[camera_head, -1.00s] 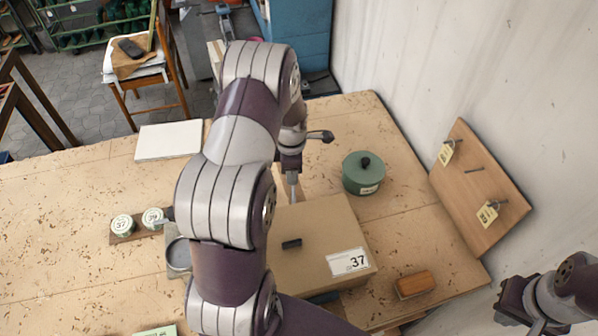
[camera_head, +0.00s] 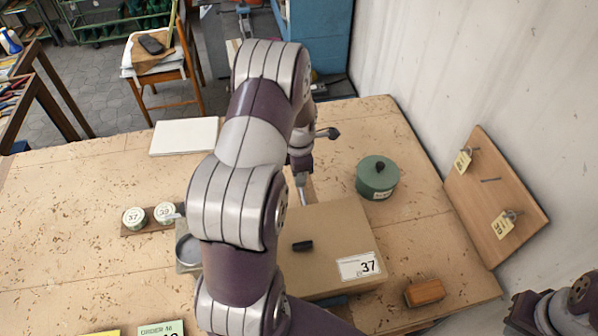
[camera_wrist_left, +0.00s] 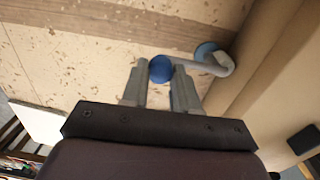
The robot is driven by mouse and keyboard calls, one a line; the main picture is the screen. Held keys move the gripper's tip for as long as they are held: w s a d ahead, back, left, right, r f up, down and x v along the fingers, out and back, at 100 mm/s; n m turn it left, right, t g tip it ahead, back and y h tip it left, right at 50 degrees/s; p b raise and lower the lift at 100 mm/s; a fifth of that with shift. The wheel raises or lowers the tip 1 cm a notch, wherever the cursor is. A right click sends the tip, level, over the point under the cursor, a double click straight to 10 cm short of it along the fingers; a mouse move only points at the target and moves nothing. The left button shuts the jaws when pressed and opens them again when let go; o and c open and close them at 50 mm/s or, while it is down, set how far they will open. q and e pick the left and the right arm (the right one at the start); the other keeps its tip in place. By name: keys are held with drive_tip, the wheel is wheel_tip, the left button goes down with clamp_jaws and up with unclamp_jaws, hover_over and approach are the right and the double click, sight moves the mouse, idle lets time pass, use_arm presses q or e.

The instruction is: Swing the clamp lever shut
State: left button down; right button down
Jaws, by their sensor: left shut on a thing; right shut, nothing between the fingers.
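The clamp lever (camera_wrist_left: 198,65) is a grey bar with a blue ball knob (camera_wrist_left: 160,69) at its free end and a blue round pivot (camera_wrist_left: 206,50) at the other, beside the brown box's side in the left wrist view. My left gripper (camera_wrist_left: 160,76) has its two fingers closed on either side of the knob. In the head view the left gripper (camera_head: 302,188) points down just behind the box (camera_head: 325,225); the lever is mostly hidden there by my arm. My right gripper (camera_head: 522,314) is at the lower right, its fingers not clearly seen, away from the lever.
A green lidded pot (camera_head: 377,180) stands right of the left gripper. A wooden block (camera_head: 425,292) and a leaning board with tags (camera_head: 495,195) are further right. Two round tins (camera_head: 148,216) sit left.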

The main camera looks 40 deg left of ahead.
use_arm(q)
drive_tip(key=c, duration=1)
unclamp_jaws()
drive_tip(key=shift+w+a+r, duration=0.1)
drive_tip(key=shift+w+r, duration=0.05)
drive_tip(key=shift+o, duration=0.8)
wheel_tip(320, 180, up, 13)
drive_tip(key=p, duration=0.9)
drive_tip(key=shift+s+d+f+p, duration=0.2)
drive_tip(key=shift+s+d+p, duration=0.15)
drive_tip(key=shift+p, duration=0.05)
